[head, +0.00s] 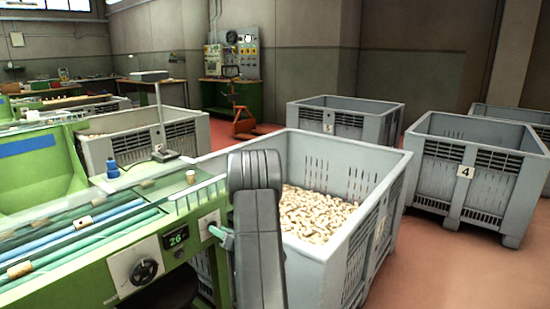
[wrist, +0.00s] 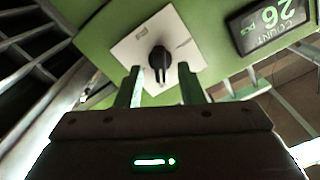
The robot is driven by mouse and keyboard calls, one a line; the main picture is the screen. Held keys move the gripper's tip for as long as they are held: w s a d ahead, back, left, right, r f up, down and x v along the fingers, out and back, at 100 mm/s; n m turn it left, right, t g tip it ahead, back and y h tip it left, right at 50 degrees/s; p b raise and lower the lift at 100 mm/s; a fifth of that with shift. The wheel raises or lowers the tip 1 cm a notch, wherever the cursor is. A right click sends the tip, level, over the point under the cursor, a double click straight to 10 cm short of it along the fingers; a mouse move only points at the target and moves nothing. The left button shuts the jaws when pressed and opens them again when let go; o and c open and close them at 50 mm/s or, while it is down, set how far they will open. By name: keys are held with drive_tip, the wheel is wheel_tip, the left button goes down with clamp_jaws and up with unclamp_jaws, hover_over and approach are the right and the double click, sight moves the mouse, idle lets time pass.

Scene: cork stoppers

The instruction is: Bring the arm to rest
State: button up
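My arm (head: 258,225) stands upright in the head view, in front of the right end of the green machine. The fingers of my gripper (head: 221,236) show as small teal pieces left of the arm; the rest of the gripper is hidden behind it. In the wrist view my gripper (wrist: 159,75) has its two fingers apart, with nothing held between them. A black knob (wrist: 160,61) on a white plate (wrist: 182,45) appears beyond and between the fingertips. I cannot tell how far off it is. The plate also shows in the head view (head: 207,222).
The green machine (head: 85,290) has a count display (head: 176,239) reading 26 and another dial (head: 145,270). A grey crate (head: 335,260) of corks stands close right of my arm. More grey crates, one marked 4 (head: 462,195), stand farther right. Red floor is clear between them.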

drive_tip(key=shift+x, duration=1.05)
drive_tip(key=shift+s+d, duration=0.1)
drive_tip(key=v, duration=1.4)
drive_tip(key=w+a+n, duration=0.8)
drive_tip(key=a+n, duration=0.3)
drive_tip(key=n, duration=0.1)
drive_tip(key=shift+w+a+n, duration=0.15)
drive_tip(key=shift+w+n, duration=0.15)
